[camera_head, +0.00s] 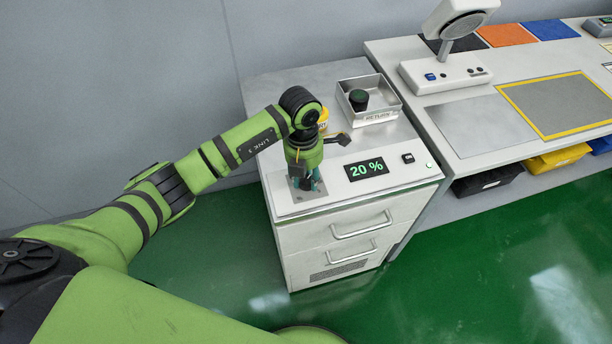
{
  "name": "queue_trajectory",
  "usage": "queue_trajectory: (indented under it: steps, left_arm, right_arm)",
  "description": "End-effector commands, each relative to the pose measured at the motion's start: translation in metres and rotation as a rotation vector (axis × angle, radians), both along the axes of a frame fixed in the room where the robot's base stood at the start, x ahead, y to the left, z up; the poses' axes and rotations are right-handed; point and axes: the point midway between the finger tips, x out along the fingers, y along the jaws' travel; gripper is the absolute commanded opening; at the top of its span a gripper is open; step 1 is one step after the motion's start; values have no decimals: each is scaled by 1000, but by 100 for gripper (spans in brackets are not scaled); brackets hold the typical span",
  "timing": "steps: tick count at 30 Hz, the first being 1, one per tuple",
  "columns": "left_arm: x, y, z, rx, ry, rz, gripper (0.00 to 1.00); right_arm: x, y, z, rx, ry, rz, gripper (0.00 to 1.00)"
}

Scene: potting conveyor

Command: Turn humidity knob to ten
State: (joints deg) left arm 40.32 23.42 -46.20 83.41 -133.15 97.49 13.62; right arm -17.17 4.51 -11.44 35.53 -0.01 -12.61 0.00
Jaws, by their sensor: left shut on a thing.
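The humidity display (366,169) on top of the white cabinet (325,233) reads "20 %" in green. My left gripper (306,186) points down over a grey plate (290,198) to the left of the display. It is shut on the humidity knob, which the fingers and wrist hide almost wholly, so its pointer and marks cannot be read. My right gripper does not show.
A metal tray (378,116) marked "RETURN" holds a dark round item (358,99) at the back of the cabinet. A yellow item (323,115) stands partly behind my wrist. A small black switch (408,158) lies right of the display. A long workbench (470,135) adjoins on the right.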

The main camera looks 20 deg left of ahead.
Motion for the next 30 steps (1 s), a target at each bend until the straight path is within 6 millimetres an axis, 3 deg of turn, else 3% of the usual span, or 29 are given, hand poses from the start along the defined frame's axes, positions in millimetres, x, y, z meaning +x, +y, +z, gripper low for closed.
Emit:
queue_trajectory:
  steps: [21,30]
  left_arm:
    - [1,0,-7,4,2,-512,3]
    - [0,0,-5,4,5,-688,3]
  right_arm:
    - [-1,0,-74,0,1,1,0]
    - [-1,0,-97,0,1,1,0]
